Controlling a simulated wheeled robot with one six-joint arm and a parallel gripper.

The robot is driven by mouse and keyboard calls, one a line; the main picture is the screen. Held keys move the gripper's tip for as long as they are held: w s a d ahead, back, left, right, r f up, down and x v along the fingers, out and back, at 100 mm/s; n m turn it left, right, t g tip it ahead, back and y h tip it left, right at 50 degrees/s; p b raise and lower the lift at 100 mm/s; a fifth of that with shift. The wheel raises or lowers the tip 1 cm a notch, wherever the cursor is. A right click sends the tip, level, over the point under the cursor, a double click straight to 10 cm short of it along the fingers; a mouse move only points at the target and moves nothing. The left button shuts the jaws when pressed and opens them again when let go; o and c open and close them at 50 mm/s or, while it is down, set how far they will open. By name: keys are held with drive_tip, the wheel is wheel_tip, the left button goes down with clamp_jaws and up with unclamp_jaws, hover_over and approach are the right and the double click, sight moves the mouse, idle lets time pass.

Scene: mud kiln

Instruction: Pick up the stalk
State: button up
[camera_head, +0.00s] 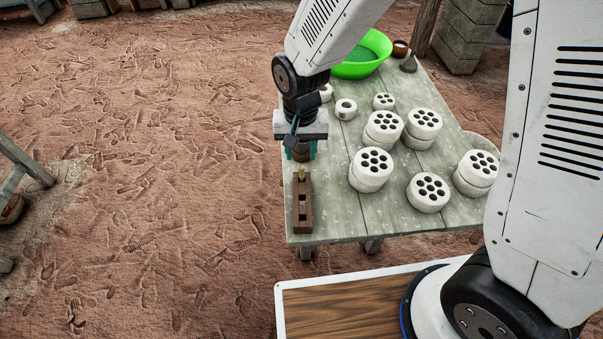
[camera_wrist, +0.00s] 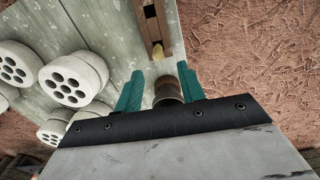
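A small yellowish stub (camera_head: 301,173), which may be the stalk, stands at the far end of a narrow brown wooden rack (camera_head: 302,212) on the table's left edge. In the wrist view the stub (camera_wrist: 157,50) shows just beyond my fingertips, at the near end of the rack (camera_wrist: 152,22). My gripper (camera_head: 300,151) points down over the table, its teal fingers apart. In the wrist view, a brown round pot (camera_wrist: 168,90) shows between the fingers of my gripper (camera_wrist: 161,76), with gaps beside it. Most of the stub's length is hidden.
The pale wooden table (camera_head: 345,215) holds several white perforated clay discs (camera_head: 428,193) right of the rack, some stacked. A green basin (camera_head: 362,56) and a small brown pot (camera_head: 400,49) stand at the back. Open dirt floor (camera_head: 150,170) lies left of the table.

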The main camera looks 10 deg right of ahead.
sight(302, 167)
drive_tip(key=f, duration=0.6)
drive_tip(key=shift+s+f, duration=0.25)
drive_tip(key=shift+s, duration=0.05)
drive_tip(key=c, duration=0.8)
